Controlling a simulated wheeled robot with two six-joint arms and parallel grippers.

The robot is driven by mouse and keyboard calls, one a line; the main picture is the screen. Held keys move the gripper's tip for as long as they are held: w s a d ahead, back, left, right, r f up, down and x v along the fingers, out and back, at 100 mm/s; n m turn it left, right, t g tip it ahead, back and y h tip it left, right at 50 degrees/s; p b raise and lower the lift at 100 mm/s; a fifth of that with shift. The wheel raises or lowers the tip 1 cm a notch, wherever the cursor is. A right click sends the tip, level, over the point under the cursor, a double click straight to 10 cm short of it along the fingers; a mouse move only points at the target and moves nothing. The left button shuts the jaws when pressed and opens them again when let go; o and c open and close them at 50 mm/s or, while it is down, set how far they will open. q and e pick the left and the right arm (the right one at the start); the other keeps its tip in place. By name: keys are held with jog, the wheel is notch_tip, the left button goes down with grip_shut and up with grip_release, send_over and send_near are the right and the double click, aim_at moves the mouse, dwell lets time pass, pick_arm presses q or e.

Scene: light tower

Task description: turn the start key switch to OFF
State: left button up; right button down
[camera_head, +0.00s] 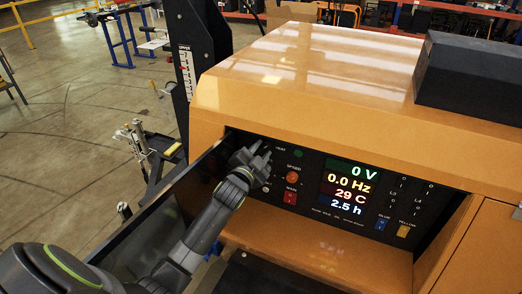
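The black control panel (313,163) is recessed in the front of the orange light tower housing. My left arm comes in from the lower left, and my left gripper (262,158) is at the panel's left end. The gripper covers that part of the panel. I cannot make out the start key switch or its position; it may be hidden behind the gripper. The fingers are small and dark against the panel, so I cannot tell whether they are open, shut or touching anything. My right gripper is out of view.
An orange-red knob (292,177) and a red switch (290,196) sit just right of the gripper. The lit display (349,185) reads 0 V, 0.0 Hz, 29 C and 2.5 h. A dark open door (150,225) stands left of the panel, beside my arm.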

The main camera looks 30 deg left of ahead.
pick_arm(q)
jog(key=shift+w, duration=0.1)
jog(key=shift+c, duration=0.3)
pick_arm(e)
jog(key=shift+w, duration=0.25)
pick_arm(q)
jog(key=c, duration=0.6)
jog(key=shift+o, duration=0.2)
jog(key=shift+f+n, duration=0.1)
jog(key=shift+n, duration=0.2)
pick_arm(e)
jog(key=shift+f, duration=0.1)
pick_arm(q)
jog(key=n+b, duration=0.1)
jog(key=n, duration=0.2)
jog(key=n+b, duration=0.1)
jog(key=n, duration=0.4)
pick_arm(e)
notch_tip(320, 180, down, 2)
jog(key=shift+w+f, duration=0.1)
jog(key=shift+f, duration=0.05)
pick_arm(q)
jog(key=shift+n+b, duration=0.3)
jog(key=o, duration=0.6)
